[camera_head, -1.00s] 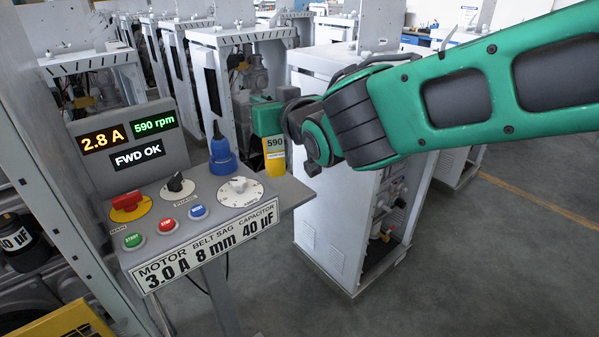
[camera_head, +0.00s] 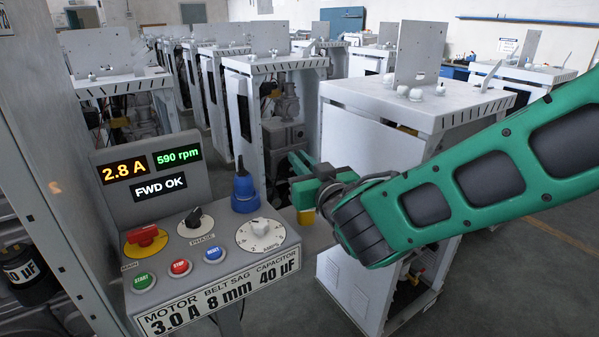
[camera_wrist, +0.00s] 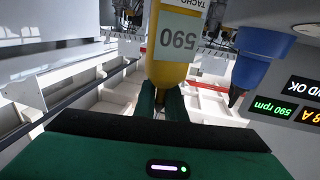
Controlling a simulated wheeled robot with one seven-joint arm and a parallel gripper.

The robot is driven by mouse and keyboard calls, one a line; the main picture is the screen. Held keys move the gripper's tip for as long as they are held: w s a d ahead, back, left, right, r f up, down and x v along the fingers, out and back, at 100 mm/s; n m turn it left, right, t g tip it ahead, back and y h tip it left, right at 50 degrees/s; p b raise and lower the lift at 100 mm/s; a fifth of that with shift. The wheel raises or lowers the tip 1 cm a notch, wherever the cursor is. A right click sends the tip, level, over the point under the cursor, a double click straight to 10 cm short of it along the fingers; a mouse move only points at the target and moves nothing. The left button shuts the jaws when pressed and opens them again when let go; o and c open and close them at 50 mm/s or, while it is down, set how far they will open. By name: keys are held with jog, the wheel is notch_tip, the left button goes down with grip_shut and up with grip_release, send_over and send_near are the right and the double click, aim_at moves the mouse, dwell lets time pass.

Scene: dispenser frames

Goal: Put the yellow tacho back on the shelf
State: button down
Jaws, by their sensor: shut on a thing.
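My gripper (camera_head: 308,183) is shut on the yellow tacho (camera_wrist: 170,72), to the right of the control console. In the wrist view the tacho sits between my green fingers (camera_wrist: 163,101). Its pale label or display reads 590 and "TACHO", upside down in that view. In the head view only a small yellow part of the tacho (camera_head: 305,216) shows below my gripper. It appears over or just behind the grey shelf (camera_head: 317,236) at the console's right side; I cannot tell whether they touch.
A blue pointed tool (camera_head: 244,192) stands on the console behind the dial (camera_head: 261,235). The console screens (camera_head: 150,174) read 2.8 A, 590 rpm and FWD OK. A white machine cabinet (camera_head: 355,135) stands close behind my gripper. Open floor (camera_head: 520,275) lies at the right.

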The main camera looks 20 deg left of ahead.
jog(key=shift+f, duration=1.35)
jog(key=c, duration=1.8)
grip_release()
